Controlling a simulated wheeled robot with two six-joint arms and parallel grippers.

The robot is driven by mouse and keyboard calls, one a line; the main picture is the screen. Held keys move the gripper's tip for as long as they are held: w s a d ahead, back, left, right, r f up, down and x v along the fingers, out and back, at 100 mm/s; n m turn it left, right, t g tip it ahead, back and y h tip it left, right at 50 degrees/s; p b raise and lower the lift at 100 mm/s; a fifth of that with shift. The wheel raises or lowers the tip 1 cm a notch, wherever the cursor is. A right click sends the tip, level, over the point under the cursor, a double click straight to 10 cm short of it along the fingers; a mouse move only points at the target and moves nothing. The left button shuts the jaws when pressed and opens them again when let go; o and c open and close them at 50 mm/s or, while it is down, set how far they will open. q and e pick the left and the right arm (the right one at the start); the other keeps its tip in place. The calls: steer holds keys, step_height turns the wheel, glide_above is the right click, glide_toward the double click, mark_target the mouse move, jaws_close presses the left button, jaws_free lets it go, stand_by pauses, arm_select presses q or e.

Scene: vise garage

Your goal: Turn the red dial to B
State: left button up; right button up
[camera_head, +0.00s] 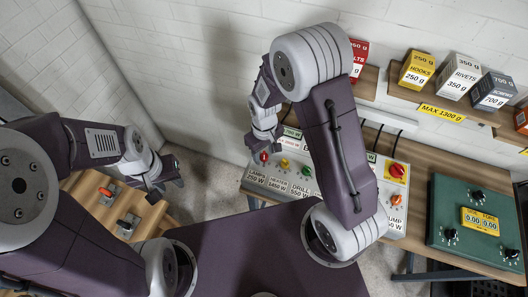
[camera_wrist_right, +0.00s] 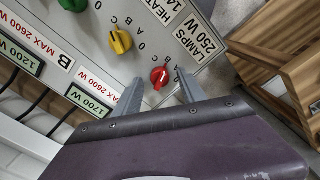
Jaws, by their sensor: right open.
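The red dial (camera_wrist_right: 160,77) sits on the white control panel (camera_wrist_right: 125,65), near the LAMPS 250 W label. It also shows small in the head view (camera_head: 264,157). My right gripper (camera_wrist_right: 158,92) is open, with one finger on each side of the red dial in the right wrist view. I cannot tell whether the fingers touch it. In the head view my right gripper (camera_head: 264,137) is just above the dial. The letters around the dial are partly hidden, and I cannot read its setting. My left gripper (camera_head: 167,184) hangs away from the panel, at the left.
A yellow dial (camera_wrist_right: 120,41) and a green dial (camera_wrist_right: 73,4) stand beside the red one. A red switch (camera_head: 397,170) is at the panel's right. A green power unit (camera_head: 474,225) stands on the bench further right. Shelves with boxes (camera_head: 417,70) hang above.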

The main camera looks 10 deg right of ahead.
mark_target(264, 154)
step_height(264, 154, up, 9)
steer(key=shift+f, duration=0.1)
stand_by(0.5)
